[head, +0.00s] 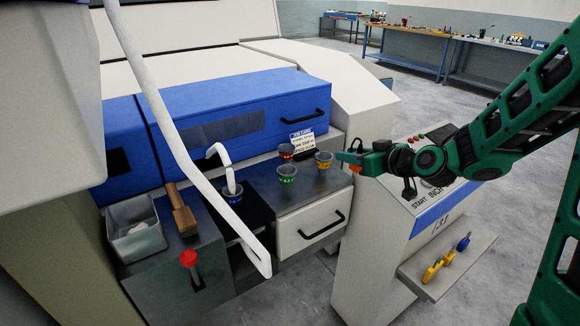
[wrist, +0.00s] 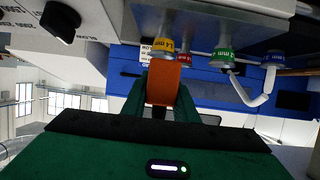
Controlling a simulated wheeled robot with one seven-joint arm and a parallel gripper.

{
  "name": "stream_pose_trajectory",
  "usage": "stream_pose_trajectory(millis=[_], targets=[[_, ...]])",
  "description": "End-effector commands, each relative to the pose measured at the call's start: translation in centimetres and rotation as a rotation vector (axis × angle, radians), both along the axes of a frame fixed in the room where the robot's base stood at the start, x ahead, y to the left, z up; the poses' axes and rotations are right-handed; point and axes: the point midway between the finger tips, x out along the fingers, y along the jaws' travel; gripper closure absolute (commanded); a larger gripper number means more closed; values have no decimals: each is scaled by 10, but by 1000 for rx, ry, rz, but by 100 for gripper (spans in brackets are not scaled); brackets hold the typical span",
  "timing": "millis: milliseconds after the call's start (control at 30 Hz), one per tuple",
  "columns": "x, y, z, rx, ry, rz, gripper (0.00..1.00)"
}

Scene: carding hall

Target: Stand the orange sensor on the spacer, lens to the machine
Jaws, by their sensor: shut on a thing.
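My gripper (head: 346,160) is shut on the orange sensor (wrist: 162,82), which shows between the fingers in the wrist view. In the head view only a small orange bit (head: 354,168) shows at the fingertips. The sensor is beside the yellow-banded cup-shaped piece (head: 324,160); I cannot tell whether they touch. That piece also shows just beyond the sensor in the wrist view (wrist: 165,47). Red-banded (head: 286,152), green-banded (head: 287,174) and blue-banded (head: 233,194) ones stand on the machine's ledge. I cannot tell which is the spacer, and the lens is not visible.
A small sign (head: 302,139) stands behind the cups against the blue machine cover (head: 240,105). A white bent tube (head: 222,160) rises by the blue-banded cup. A wooden-handled tool (head: 182,212) and grey bin (head: 134,238) are left. A control pedestal (head: 385,235) stands right.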

Motion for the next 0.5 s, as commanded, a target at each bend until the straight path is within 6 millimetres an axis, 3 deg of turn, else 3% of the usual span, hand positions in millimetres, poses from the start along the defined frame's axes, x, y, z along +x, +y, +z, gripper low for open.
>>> stream_pose_trajectory(millis=[167,500], targets=[[-5,19,8,0,2,47,96],[16,89,-31,0,5,65,96]])
